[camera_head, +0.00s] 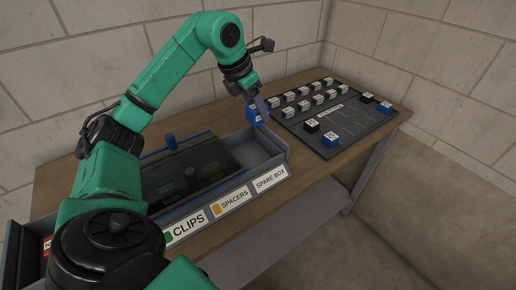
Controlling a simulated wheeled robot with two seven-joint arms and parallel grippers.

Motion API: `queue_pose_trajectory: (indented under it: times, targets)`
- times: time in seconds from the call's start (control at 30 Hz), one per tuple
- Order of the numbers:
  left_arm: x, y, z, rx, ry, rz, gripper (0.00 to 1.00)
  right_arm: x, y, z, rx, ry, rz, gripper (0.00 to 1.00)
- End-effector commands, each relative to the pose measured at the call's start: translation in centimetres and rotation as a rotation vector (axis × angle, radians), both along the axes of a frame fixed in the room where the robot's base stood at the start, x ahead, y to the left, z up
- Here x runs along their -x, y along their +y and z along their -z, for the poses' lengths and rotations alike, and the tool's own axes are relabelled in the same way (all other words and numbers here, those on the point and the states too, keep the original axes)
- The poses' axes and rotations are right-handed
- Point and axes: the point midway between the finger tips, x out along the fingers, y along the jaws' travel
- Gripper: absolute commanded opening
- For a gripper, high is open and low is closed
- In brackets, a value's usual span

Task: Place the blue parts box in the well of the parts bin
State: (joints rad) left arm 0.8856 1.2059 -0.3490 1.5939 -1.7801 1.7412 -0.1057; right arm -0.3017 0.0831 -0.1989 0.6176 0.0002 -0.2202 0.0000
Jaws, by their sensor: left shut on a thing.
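My left gripper (262,103) reaches over the table from the left, pointing down, and is shut on a blue parts box (252,115) with a white mark. The gripper's fingers partly hide the box. The box shows just above the far right end of the grey parts bin (226,207). Below it is an empty grey well (248,152) at the bin's right end, by the front label "SPARE BOX". I cannot tell the exact gap between box and bin. My right gripper is not in view.
The bin's other compartments are partly behind my arm, with labels "CLIPS" (188,226) and "SPACERS" (235,199). A dark board (350,121) at right holds several small pale blocks plus blue and black cubes. The wooden table's (318,172) front strip is bare.

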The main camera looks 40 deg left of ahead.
Motion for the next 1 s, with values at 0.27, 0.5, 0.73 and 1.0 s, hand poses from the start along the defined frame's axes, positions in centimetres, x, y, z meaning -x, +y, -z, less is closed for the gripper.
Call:
queue_pose_trajectory:
  times: [0.27, 0.5, 0.73, 1.0]
  targets:
    - [0.1, 0.0, 8.1, -0.001, 0.004, 0.001, 0.00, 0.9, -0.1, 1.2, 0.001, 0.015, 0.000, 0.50]
    - [0.0, 0.0, 11.3, 0.001, 0.003, 0.001, 0.00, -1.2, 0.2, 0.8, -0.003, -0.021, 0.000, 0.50]
    - [-0.1, -0.1, 13.2, 0.002, -0.003, 0.000, 0.00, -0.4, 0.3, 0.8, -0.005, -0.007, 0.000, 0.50]
    - [-0.1, -0.1, 13.5, 0.001, -0.001, 0.001, 0.76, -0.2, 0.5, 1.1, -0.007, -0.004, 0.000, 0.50]
